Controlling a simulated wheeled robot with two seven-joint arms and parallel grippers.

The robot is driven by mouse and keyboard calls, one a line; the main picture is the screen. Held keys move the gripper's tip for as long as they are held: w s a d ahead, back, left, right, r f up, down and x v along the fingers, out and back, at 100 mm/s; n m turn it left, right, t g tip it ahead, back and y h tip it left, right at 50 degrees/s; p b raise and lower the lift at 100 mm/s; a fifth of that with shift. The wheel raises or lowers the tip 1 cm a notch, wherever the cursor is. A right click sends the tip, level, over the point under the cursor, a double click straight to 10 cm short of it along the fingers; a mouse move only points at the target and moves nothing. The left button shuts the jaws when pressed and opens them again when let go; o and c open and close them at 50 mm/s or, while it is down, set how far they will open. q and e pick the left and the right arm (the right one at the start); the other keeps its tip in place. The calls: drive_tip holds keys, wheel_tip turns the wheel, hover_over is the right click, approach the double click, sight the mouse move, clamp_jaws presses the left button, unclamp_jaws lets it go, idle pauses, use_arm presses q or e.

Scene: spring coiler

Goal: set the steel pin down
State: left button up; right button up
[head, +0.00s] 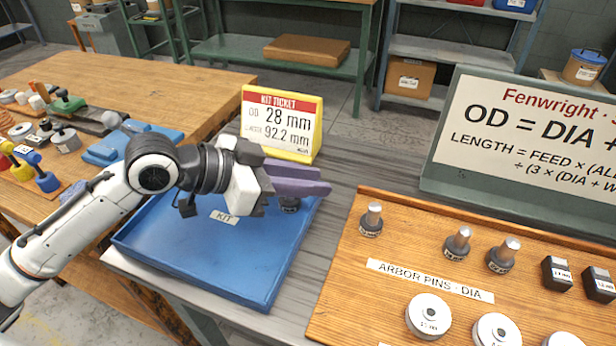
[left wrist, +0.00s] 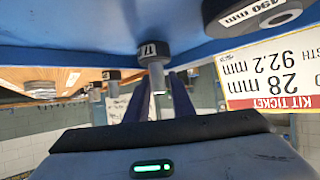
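The steel pin (left wrist: 157,83) shows upside down in the left wrist view, with a bright shaft and a dark labelled base (left wrist: 153,50). My left gripper (head: 318,181) has purple fingers that lie close on both sides of the shaft, and it looks shut on it. In the head view the fingers hide the shaft, and a dark base (head: 289,205) shows just below them. The base is at the floor of the blue kit tray (head: 205,260), near its right side. I cannot tell whether it touches. My right gripper is not in view.
The yellow-edged kit ticket (head: 282,122) stands behind the tray. The wooden arbor pin board (head: 345,290) holds several pins and discs at the right. The tray's front is clear.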

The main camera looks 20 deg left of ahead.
use_arm(q)
drive_tip(key=shift+o, duration=0.7)
drive_tip(key=shift+r, duration=0.3)
drive_tip(key=v, duration=1.2)
drive_tip(key=shift+r+b, duration=0.35)
drive_tip(key=shift+b, duration=0.05)
